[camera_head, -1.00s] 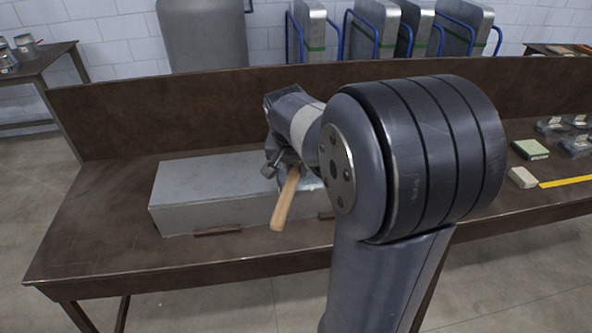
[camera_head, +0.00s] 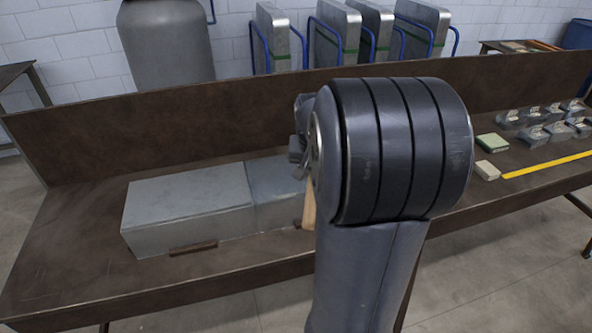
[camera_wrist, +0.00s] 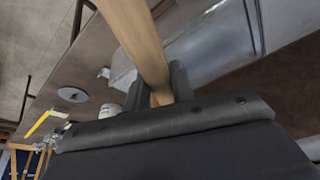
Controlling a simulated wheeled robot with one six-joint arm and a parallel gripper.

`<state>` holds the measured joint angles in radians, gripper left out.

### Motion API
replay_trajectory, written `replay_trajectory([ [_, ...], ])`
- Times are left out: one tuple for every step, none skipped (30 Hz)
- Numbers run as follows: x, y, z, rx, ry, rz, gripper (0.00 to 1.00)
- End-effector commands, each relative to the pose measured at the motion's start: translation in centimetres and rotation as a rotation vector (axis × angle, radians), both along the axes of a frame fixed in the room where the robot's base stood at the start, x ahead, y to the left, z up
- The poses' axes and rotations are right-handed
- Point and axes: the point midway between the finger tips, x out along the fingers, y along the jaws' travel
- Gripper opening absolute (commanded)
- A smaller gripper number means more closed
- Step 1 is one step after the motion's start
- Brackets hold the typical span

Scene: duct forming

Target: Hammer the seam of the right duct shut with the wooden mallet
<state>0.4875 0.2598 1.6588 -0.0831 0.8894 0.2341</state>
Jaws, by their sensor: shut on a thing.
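My gripper (camera_wrist: 160,90) is shut on the wooden mallet's pale handle (camera_wrist: 140,42) in the wrist view. The mallet's head cannot be made out. In the head view, my arm mostly hides the gripper, and a short piece of handle (camera_head: 309,210) shows beside it, by the duct's right part. A grey sheet-metal duct (camera_head: 180,212) lies on the bench at the left. The right duct (camera_head: 272,178) adjoins it, and its right end is hidden behind my arm. The seam is not clear, and contact with the mallet cannot be told.
The brown bench (camera_head: 70,250) has a raised back panel (camera_head: 120,135). A small bar (camera_head: 193,248) lies along the duct's front. To the right are a green block (camera_head: 492,146), a pale block (camera_head: 487,171), a yellow ruler (camera_head: 550,164) and several metal pieces (camera_head: 535,132).

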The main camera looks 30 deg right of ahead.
Motion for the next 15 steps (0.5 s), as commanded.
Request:
replay_trajectory([
  [0.0, -0.2, 0.1, -0.002, -0.004, -0.001, 0.00],
  [0.0, -0.2, 0.1, -0.002, -0.004, 0.000, 0.00],
  [0.0, -0.2, 0.1, -0.002, -0.004, 0.000, 0.00],
  [0.0, -0.1, 0.1, -0.002, -0.004, 0.000, 0.00],
  [0.0, -0.1, 0.1, -0.002, -0.003, 0.001, 0.00],
  [0.0, -0.1, 0.1, -0.002, -0.003, 0.001, 0.00],
  [0.1, -0.1, 0.1, -0.002, -0.003, 0.001, 0.00],
  [0.1, -0.1, 0.1, -0.002, -0.003, 0.001, 0.00],
  [0.1, -0.1, 0.1, -0.002, -0.003, 0.001, 0.00],
  [0.1, -0.1, 0.1, -0.002, -0.004, 0.000, 0.00],
  [0.1, -0.1, 0.1, -0.002, -0.003, 0.001, 0.00],
  [0.1, -0.1, 0.0, -0.002, -0.003, 0.001, 0.00],
  [0.1, -0.1, -0.2, -0.002, -0.003, 0.001, 0.00],
  [0.1, -0.1, -0.5, -0.002, -0.003, 0.001, 0.00],
  [0.1, -0.1, -0.9, -0.001, -0.003, 0.001, 0.00],
])
